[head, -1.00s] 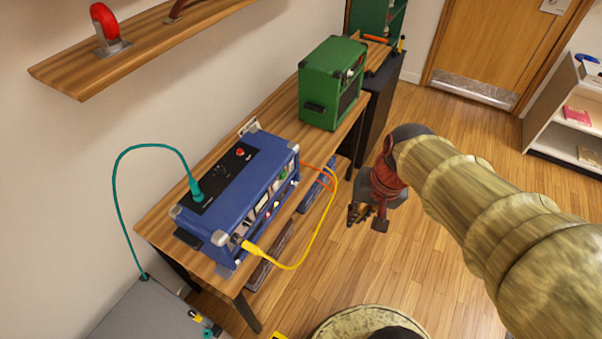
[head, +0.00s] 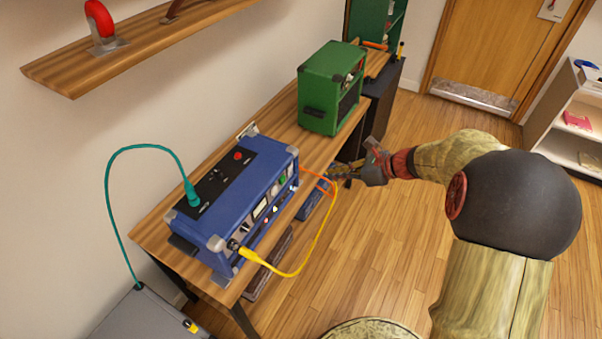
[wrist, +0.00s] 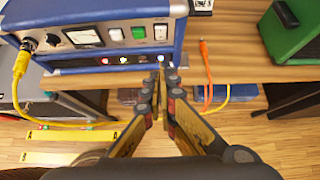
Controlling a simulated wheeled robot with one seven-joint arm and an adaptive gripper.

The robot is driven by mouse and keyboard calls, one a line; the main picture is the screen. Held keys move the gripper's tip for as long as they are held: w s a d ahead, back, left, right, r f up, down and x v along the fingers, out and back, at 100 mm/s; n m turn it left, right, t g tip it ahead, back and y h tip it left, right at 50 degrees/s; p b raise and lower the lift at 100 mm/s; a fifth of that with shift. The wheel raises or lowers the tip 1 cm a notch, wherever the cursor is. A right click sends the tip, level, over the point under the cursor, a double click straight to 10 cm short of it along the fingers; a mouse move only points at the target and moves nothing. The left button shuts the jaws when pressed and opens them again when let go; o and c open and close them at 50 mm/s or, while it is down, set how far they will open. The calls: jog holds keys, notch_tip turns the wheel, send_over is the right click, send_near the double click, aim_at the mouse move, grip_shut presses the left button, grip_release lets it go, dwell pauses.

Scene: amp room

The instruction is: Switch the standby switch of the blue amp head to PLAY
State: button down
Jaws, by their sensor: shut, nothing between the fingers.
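The blue amp head (head: 235,205) sits on the wooden table, its control face turned toward my arm. In the wrist view its front panel (wrist: 100,37) shows a yellow cable plug, a knob, a white meter, a white rocker, a green rocker and another white rocker at the right. Several small lights line the lower strip. The switch labels are too small to read. My gripper (head: 343,172) is in front of the amp's right end, apart from it. In the wrist view my gripper (wrist: 161,80) is shut and empty, its tips below the right-hand rocker.
A green amp (head: 332,88) stands farther along the wooden table (head: 160,232). A yellow cable (head: 322,240) loops from the amp's front, and an orange cable (wrist: 206,70) hangs close right of my gripper. A teal cable (head: 113,190) rises from the top. Open floor lies to the right.

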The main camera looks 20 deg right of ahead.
dwell(0.3)
jog(key=b, duration=0.5)
send_near(290, 173)
jog(key=shift+f+x, duration=0.2)
jog(key=shift+x, duration=2.3)
jog(key=shift+s, duration=0.15)
jog(key=p, duration=0.2)
jog(key=r+p, duration=0.1)
jog(key=p, duration=0.1)
jog(key=shift+w+a+g+h, duration=0.3)
jog(key=shift+g, duration=0.1)
jog(key=shift+f, duration=0.25)
